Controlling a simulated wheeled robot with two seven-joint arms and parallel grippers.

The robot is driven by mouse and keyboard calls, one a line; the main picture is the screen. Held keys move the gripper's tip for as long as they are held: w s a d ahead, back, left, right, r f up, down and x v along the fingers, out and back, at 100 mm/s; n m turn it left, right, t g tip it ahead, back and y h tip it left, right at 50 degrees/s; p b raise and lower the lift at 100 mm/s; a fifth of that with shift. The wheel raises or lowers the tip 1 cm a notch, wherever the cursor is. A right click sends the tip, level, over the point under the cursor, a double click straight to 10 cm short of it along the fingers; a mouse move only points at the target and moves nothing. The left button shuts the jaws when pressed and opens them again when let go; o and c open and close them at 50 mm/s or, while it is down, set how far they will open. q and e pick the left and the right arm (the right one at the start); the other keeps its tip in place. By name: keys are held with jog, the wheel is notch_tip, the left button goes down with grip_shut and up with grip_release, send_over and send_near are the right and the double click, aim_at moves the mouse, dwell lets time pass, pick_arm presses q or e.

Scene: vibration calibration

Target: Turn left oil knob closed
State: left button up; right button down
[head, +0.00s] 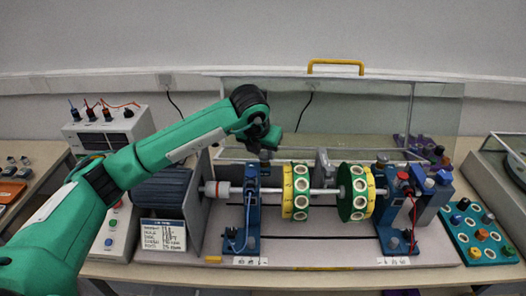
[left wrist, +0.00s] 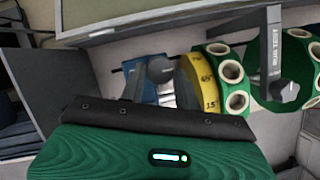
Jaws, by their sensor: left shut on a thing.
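My left gripper (head: 265,148) is above the top of the left blue bearing stand (head: 252,215), pointing down. It is shut on the left oil knob (head: 264,156), a small dark knob mostly hidden by the fingers. In the left wrist view the fingers (left wrist: 158,78) reach down over the blue stand, and the knob's turn position cannot be made out. A similar dark knob (head: 382,158) tops the right blue stand (head: 393,215). My right gripper is not in view.
Green and yellow discs (head: 296,192) sit on the shaft just right of the left stand. A grey upright (head: 323,168) stands behind the shaft. A clear cover with a yellow handle (head: 336,64) is raised at the back. A label card (head: 163,235) stands front left.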

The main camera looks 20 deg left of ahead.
pick_arm(q)
jog(key=shift+f, duration=0.1)
jog(key=o, duration=1)
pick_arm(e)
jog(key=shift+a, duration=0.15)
pick_arm(q)
jog(key=b+v, duration=0.3)
jog(key=v, duration=1.1)
jog(key=shift+f, duration=0.1)
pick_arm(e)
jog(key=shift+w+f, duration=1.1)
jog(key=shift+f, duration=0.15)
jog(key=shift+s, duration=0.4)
pick_arm(q)
jog(key=shift+s, duration=0.1)
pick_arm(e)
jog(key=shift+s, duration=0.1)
